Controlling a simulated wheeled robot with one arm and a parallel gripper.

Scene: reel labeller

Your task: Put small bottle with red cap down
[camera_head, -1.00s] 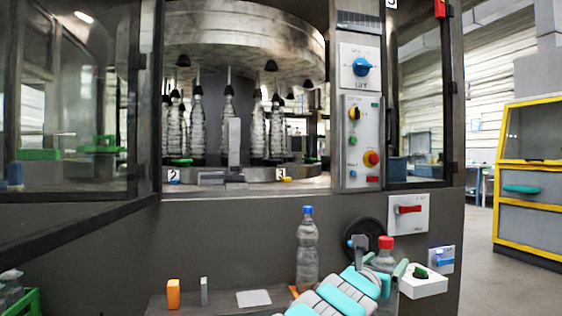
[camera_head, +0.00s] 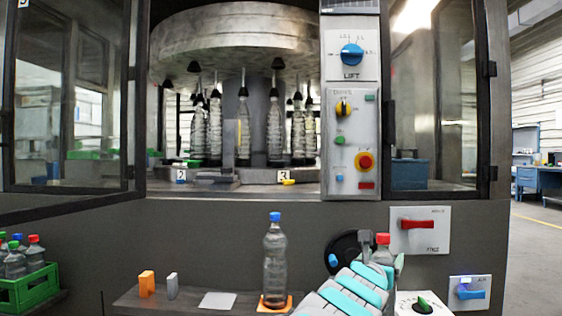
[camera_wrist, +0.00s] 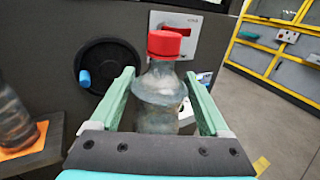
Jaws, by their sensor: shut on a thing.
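The small bottle with a red cap (camera_wrist: 160,95) is clear and stands upright between the two green fingers of my gripper (camera_wrist: 165,100) in the wrist view. My gripper is shut on it. In the head view the red cap (camera_head: 383,239) shows above my gripper (camera_head: 382,262), in front of the machine's dark front panel; my gripper hides most of the bottle's body there. The bottle is to the right of the shelf (camera_head: 200,300). I cannot see its base.
A blue-capped bottle (camera_head: 275,262) stands on an orange pad at the shelf's right end. A white square (camera_head: 217,300), a grey block (camera_head: 172,286) and an orange block (camera_head: 147,284) lie left of it. A green crate (camera_head: 28,292) with bottles is far left. A black handwheel (camera_wrist: 110,67) is behind.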

